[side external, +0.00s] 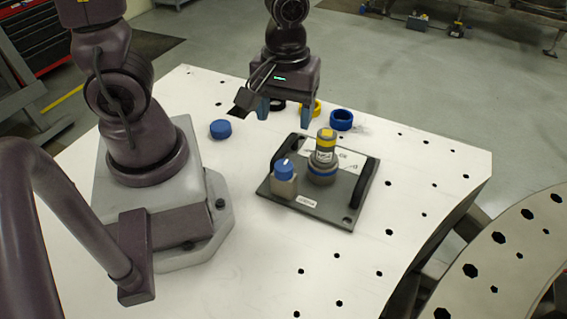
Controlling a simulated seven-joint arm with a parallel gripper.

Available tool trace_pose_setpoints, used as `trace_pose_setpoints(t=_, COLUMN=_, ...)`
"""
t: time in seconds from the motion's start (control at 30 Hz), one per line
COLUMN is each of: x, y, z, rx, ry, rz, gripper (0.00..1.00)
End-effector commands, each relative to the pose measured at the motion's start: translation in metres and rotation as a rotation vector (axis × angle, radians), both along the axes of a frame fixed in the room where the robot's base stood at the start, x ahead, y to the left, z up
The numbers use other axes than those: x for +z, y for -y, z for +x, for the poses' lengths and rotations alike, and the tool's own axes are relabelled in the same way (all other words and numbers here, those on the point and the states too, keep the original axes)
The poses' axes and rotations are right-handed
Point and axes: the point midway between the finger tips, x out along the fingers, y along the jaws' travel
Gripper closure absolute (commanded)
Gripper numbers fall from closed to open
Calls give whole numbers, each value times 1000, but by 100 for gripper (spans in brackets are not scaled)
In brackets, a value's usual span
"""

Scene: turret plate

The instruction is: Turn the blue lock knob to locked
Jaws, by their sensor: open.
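A grey turret (323,161) with a yellow band and a blue lower ring stands upright on the plate, right of the knob. My gripper (286,113) is open and empty, pointing down above the table, behind the knob and clear of it.
The plate has two black handles (364,182), at its left and right sides. A blue cap (221,129) lies left of the plate. Black, yellow (313,107) and blue (342,120) rings lie behind it. The white table (420,180) with holes is clear in front and right.

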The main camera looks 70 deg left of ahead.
Motion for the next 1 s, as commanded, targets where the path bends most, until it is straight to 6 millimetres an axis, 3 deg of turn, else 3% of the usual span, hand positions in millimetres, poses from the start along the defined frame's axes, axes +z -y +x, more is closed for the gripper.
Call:
trace_pose_setpoints(t=0.7, x=-106, y=-1, z=-3, rx=1, ry=-6, rz=0, gripper=35)
trace_pose_setpoints(t=1.0, x=-126, y=-1, z=-2, rx=2, ry=-3, rz=0, gripper=35)
